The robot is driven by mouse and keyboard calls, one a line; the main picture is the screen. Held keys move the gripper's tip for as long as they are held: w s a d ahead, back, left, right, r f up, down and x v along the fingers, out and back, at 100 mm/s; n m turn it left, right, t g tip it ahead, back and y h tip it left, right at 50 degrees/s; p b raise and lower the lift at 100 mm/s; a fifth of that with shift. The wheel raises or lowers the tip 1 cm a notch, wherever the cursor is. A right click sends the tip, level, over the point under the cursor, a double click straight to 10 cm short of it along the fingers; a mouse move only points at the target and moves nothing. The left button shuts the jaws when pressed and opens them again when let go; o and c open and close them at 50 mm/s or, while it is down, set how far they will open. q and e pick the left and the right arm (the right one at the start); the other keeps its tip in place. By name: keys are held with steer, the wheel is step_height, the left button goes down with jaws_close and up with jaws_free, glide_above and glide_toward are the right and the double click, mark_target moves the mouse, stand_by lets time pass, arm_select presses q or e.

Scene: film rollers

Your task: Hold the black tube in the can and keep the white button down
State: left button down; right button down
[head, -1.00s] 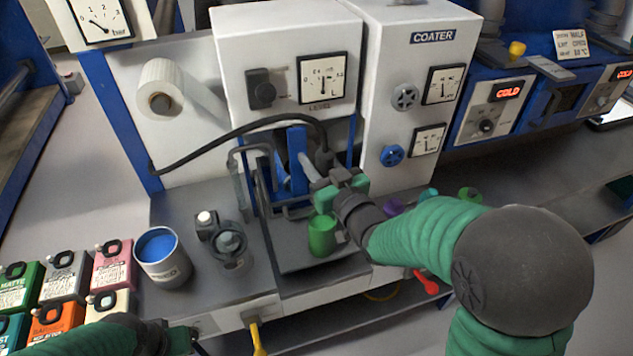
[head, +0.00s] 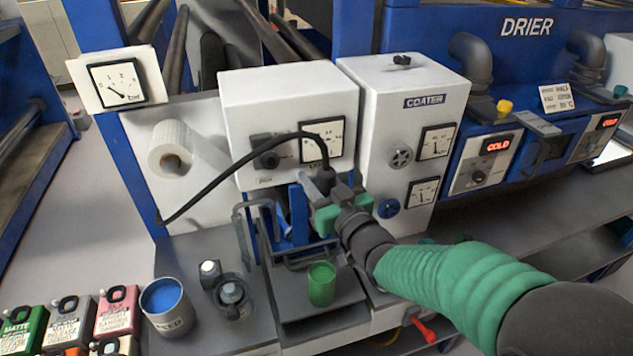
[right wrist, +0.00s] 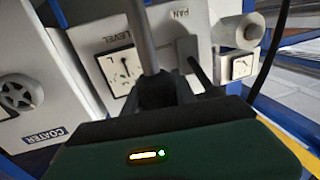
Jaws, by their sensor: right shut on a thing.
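The black tube (head: 240,160) runs from the left panel in a raised arc to my right gripper (head: 328,192). My right gripper is shut on the tube's thick end, held up in front of the coater and well right of the can. In the right wrist view, a grey shaft (right wrist: 143,45) stands between the fingers (right wrist: 158,95). The grey can (head: 172,322) with blue liquid stands upright at the bench's left front. The white button (head: 208,267) is on a small black unit right of the can. Nothing touches it. My left gripper is out of view.
A green cup (head: 321,285) stands on the tray below my right gripper. A small pump-like unit (head: 231,293) stands between can and tray. Several coloured canisters (head: 118,312) crowd the left front. The coater (head: 405,90) stands close behind.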

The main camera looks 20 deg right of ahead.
step_height(320, 180, up, 7)
steer(key=p, duration=0.4)
steer(key=shift+p, duration=0.3)
